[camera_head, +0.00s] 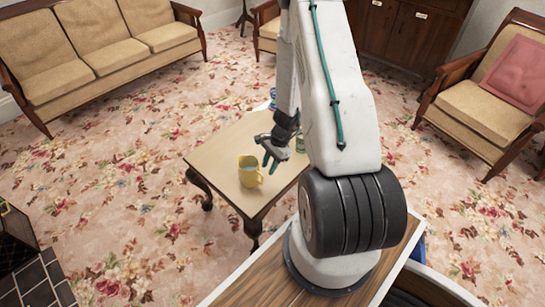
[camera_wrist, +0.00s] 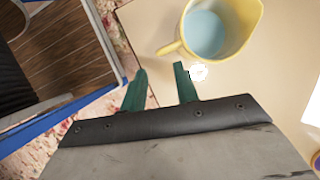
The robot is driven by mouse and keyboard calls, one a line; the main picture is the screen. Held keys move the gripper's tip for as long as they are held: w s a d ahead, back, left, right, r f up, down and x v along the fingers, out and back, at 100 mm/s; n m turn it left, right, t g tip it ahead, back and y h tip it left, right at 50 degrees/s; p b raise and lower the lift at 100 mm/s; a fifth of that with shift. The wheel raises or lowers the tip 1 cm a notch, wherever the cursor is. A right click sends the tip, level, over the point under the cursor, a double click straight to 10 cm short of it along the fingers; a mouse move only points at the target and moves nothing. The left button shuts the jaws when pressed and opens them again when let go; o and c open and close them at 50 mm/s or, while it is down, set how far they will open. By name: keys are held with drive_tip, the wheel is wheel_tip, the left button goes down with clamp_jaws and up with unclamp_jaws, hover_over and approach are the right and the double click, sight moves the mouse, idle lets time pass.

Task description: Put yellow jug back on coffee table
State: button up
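The yellow jug (camera_head: 250,172) stands upright on the coffee table (camera_head: 225,155), near its front edge. Its inside looks pale blue. In the wrist view the jug (camera_wrist: 240,50) is at the top, with its handle (camera_wrist: 172,48) pointing toward my gripper. My gripper (camera_head: 270,160) is just right of the jug in the head view. In the wrist view the green fingers of my gripper (camera_wrist: 160,85) are apart with nothing between them. The handle lies just beyond the fingertips. The coffee table (camera_wrist: 270,100) fills the right of the wrist view.
Small can-like items (camera_head: 300,145) stand on the table's right side, partly hidden by my arm. A sofa (camera_head: 90,50) is at the back left, an armchair (camera_head: 490,95) at the right. Patterned carpet (camera_head: 130,170) left of the table is clear.

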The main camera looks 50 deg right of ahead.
drive_tip(key=w+a+r+n, duration=0.2)
drive_tip(key=r, duration=0.7)
drive_tip(key=w+a+r+n, duration=0.1)
drive_tip(key=r+n, duration=0.1)
drive_tip(key=r, duration=0.6)
drive_tip(key=s+a+r+n+h, duration=0.1)
drive_tip(key=a+r+n, duration=0.2)
drive_tip(key=a+r, duration=0.35)
drive_tip(key=s+a+r+n, duration=0.2)
drive_tip(key=a+r+n, duration=0.15)
drive_tip(key=r, duration=0.65)
drive_tip(key=s+a+r+n+h, duration=0.1)
drive_tip(key=s+a+r+n, duration=0.2)
drive_tip(key=s+r, duration=0.4)
drive_tip(key=s+a+r+n+h, duration=0.2)
drive_tip(key=s+a+r+n, duration=0.2)
drive_tip(key=s, duration=0.8)
wheel_tip(320, 180, up, 3)
drive_tip(key=shift+a+r+n+h, duration=0.1)
drive_tip(key=shift+a+n+h, duration=0.2)
drive_tip(key=shift+n, duration=0.95)
